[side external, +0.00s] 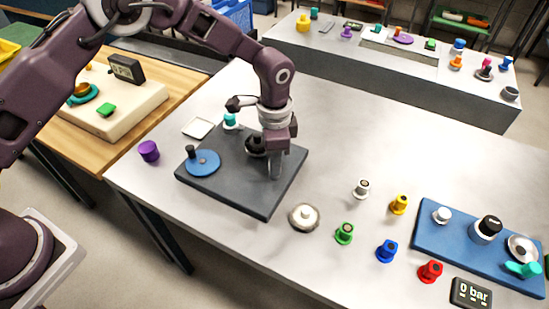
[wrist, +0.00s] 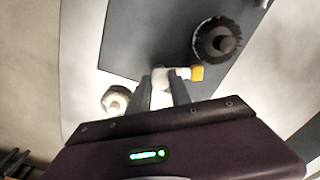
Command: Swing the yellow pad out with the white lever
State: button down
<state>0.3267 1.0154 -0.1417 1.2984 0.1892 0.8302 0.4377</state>
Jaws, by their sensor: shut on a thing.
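In the wrist view the white lever (wrist: 163,76) lies between the two fingers of my gripper (wrist: 168,82), which is shut on it. The yellow pad (wrist: 197,73) is at the lever's right end, just right of the fingers and close to the bristled black disc (wrist: 217,40). I cannot tell whether pad and disc touch. In the side view my gripper (side external: 276,172) points down at the dark grey board (side external: 240,193), near its right edge. The lever and pad are hidden or too small to make out there.
A blue disc (side external: 203,164) with a black post is on the board's left part. A round cream-knobbed piece (side external: 304,217) stands off its front right corner. Small coloured knobs and a blue board (side external: 455,250) are further right. A purple cylinder (side external: 148,151) stands left.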

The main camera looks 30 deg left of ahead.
jog(key=m, duration=0.4)
jog(key=shift+w+r, duration=0.1)
jog(key=shift+m, duration=1.8)
jog(key=c, duration=1.2)
grip_release()
jog(key=shift+o, duration=0.2)
notch_tip(320, 180, up, 7)
